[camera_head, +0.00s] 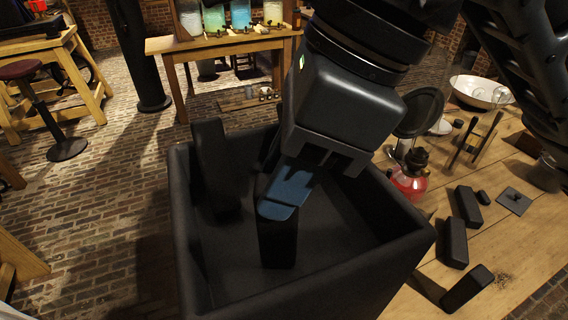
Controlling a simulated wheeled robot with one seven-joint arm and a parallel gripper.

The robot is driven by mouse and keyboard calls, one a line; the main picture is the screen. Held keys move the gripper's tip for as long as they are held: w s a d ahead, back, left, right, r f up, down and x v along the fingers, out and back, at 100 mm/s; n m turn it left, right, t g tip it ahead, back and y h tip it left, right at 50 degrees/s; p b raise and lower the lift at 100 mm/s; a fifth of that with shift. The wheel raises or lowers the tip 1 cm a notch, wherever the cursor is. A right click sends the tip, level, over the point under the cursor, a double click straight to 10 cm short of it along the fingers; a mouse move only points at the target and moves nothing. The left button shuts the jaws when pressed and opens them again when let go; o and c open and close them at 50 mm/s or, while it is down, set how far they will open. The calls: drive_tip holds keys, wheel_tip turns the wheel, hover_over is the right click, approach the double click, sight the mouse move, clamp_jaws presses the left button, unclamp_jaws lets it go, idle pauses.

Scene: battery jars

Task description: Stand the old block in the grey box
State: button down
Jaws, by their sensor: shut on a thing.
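A dark grey open box (310,295) fills the lower middle of the view. My gripper (282,206) reaches down into it from above, with a blue finger facing the camera. It is shut on a black block (277,243), which hangs or stands upright inside the box. The finger hides the block's upper part. I cannot tell whether its lower end touches the box floor. Another black block (213,170) stands inside at the left, near the left wall. A dark shape behind my gripper is too hidden to make out.
A wooden table (410,300) at right carries several black blocks (454,243), a red lamp (409,184), a round dark disc (419,112) and a white bowl (480,91). Another table (226,43) with coloured jars stands behind. The box's right part looks free.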

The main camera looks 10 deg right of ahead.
drive_tip(key=shift+f, duration=0.15)
drive_tip(key=c, duration=0.8)
unclamp_jaws()
drive_tip(key=shift+r, duration=0.4)
drive_tip(key=v, duration=1.1)
drive_tip(key=shift+d+r+b, duration=0.2)
drive_tip(key=shift+b, duration=0.2)
